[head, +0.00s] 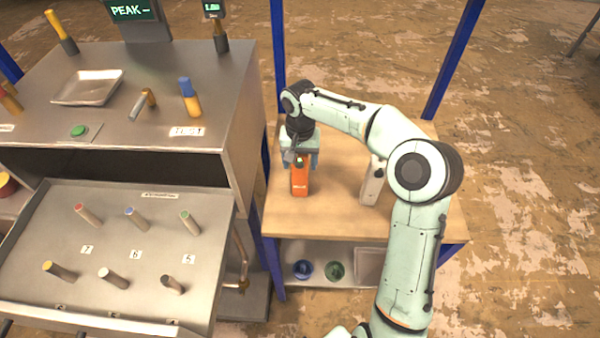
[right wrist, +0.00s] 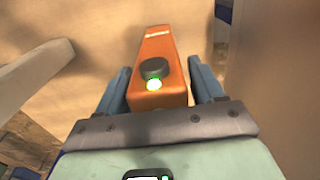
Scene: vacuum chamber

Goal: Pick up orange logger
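The orange logger (head: 299,182) stands upright on the wooden table, near its left side. In the right wrist view the orange logger (right wrist: 157,60) shows a dark round knob and a lit green light. My right gripper (head: 300,160) is at the top of the logger. In the right wrist view its two fingers (right wrist: 160,88) stand on either side of the logger, with a narrow gap visible, so it looks open around it. My left gripper is not in view.
A white device (head: 372,186) stands on the wooden table (head: 330,215) to the right of the logger. A steel bench (head: 225,100) is close on the left. Blue posts (head: 278,60) rise at the table's corners. Blue and green bowls (head: 334,270) sit on the lower shelf.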

